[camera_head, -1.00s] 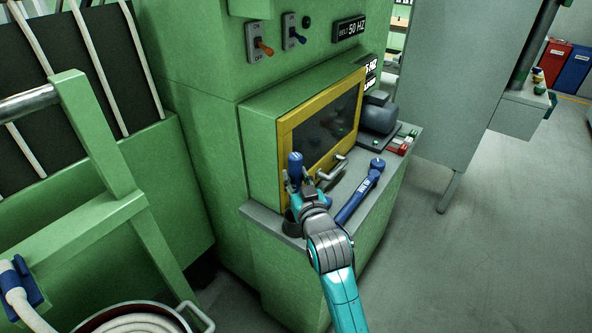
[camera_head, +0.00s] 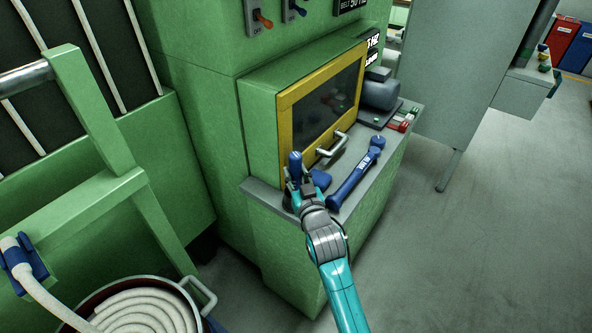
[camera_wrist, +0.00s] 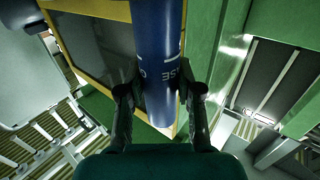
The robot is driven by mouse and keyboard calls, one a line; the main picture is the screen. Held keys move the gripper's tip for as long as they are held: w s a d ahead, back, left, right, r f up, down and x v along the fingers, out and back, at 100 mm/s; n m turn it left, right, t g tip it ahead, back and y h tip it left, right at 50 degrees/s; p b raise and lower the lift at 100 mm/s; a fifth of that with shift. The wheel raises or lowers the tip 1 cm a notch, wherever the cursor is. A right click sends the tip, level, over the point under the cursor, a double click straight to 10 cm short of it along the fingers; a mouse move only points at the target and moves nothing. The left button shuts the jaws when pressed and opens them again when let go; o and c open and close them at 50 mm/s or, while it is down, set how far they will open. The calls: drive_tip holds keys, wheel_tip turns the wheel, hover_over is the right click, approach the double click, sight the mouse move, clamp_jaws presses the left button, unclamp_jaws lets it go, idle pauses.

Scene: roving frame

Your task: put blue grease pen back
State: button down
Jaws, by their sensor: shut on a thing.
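The blue grease pen (camera_head: 295,164) stands roughly upright in my gripper (camera_head: 303,186), near the left front corner of the grey worktop (camera_head: 260,190). The wrist view shows both fingers of my gripper (camera_wrist: 160,103) shut on the dark blue barrel of the pen (camera_wrist: 157,45), which has white lettering. The pen is in front of the yellow-framed window. Its lower end is hidden, so I cannot tell whether it touches the worktop. A small blue thing (camera_head: 321,179) shows just right of my gripper; I cannot tell what it is.
A long blue tool (camera_head: 352,182) with a white label lies on the worktop to the right. A grey motor (camera_head: 381,94) and red and green pieces (camera_head: 403,122) sit farther back. The yellow-framed window (camera_head: 320,108) has a protruding grey handle (camera_head: 333,145). The floor at right is open.

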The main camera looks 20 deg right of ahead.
idle(0.3)
drive_tip(key=c, duration=0.7)
unclamp_jaws()
drive_tip(key=shift+f, duration=0.1)
drive_tip(key=s, duration=1.2)
drive_tip(key=shift+a, duration=0.15)
